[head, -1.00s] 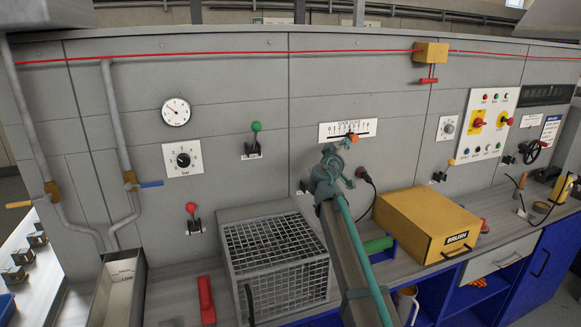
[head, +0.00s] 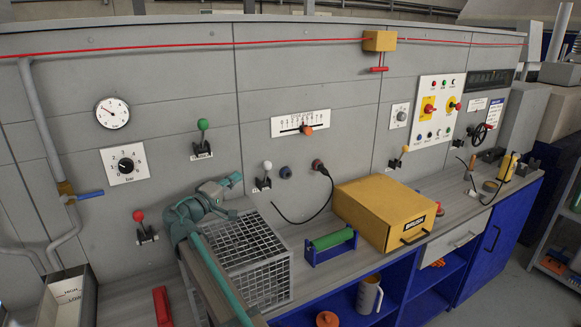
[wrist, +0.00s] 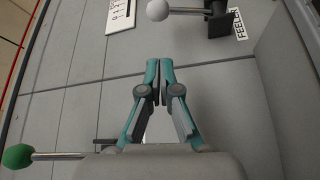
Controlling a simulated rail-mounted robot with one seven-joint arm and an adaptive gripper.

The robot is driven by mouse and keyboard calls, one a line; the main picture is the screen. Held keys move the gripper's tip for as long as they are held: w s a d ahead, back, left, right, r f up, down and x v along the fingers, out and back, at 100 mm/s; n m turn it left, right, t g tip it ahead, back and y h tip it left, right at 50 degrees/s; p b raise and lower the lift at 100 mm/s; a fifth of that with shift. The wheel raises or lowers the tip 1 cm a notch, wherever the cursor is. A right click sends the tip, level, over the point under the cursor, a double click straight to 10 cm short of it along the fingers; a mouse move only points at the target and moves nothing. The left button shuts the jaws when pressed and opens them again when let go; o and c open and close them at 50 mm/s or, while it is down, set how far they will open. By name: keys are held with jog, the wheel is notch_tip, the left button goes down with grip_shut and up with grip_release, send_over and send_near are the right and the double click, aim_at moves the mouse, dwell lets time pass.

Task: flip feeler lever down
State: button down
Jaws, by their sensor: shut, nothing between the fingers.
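The feeler lever has a white ball knob (head: 267,166) on a short rod above a dark base (head: 263,184) on the grey panel. The knob points up. In the wrist view the white knob (wrist: 158,10) is at the top edge, its rod running right to a base beside a partly visible "FEELER" label (wrist: 238,24). My gripper (head: 236,180) is shut and empty, just left of the lever in the head view. In the wrist view its teal fingertips (wrist: 160,66) are together, below the knob in the picture and apart from it.
A green-knobbed lever (head: 203,125) is up and left of my gripper, and a red-knobbed one (head: 139,216) is further left. A wire cage (head: 250,262) stands below my arm. A black cable (head: 328,195) hangs right of the lever, near the yellow brush box (head: 392,212).

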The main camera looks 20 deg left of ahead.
jog(key=shift+w+d, duration=0.35)
jog(key=w+p, duration=0.1)
jog(key=w, duration=0.1)
jog(key=w+d+p, duration=0.1)
jog(key=w, duration=0.2)
jog(key=w+r+p, duration=0.1)
jog(key=w, duration=0.2)
jog(key=shift+w+d+r, duration=0.1)
jog(key=shift+w+d, duration=0.05)
jog(key=shift+w+d+p, duration=0.15)
jog(key=shift+w+p, duration=0.15)
jog(key=shift+w, duration=0.4)
jog(key=shift+d+b, duration=0.15)
jog(key=shift+b, duration=0.2)
